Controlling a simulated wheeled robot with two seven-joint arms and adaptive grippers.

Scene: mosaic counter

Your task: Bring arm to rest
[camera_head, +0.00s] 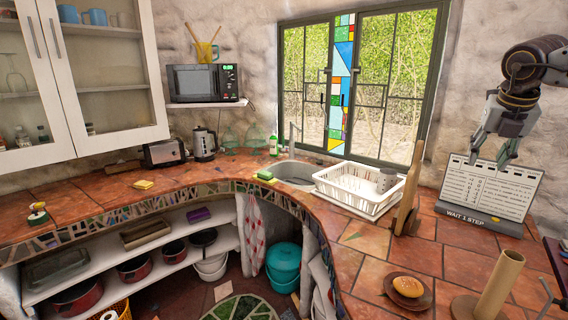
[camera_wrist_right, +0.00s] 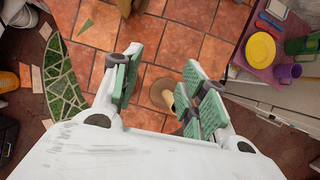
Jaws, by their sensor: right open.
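My right arm comes in from the upper right of the head view. Its right gripper (camera_head: 491,152) hangs in the air above the counter, in front of the white calendar-like sign (camera_head: 492,188) marked "WAIT 1 STEP". The fingers point down, are spread apart and hold nothing. In the right wrist view the green-padded fingers of this gripper (camera_wrist_right: 162,88) are also apart, with red tiles and a round wooden base between and beyond them. My left gripper is not in view.
The right wrist view shows a yellow plate (camera_wrist_right: 260,48) and a purple cup (camera_wrist_right: 287,71) on a purple mat.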

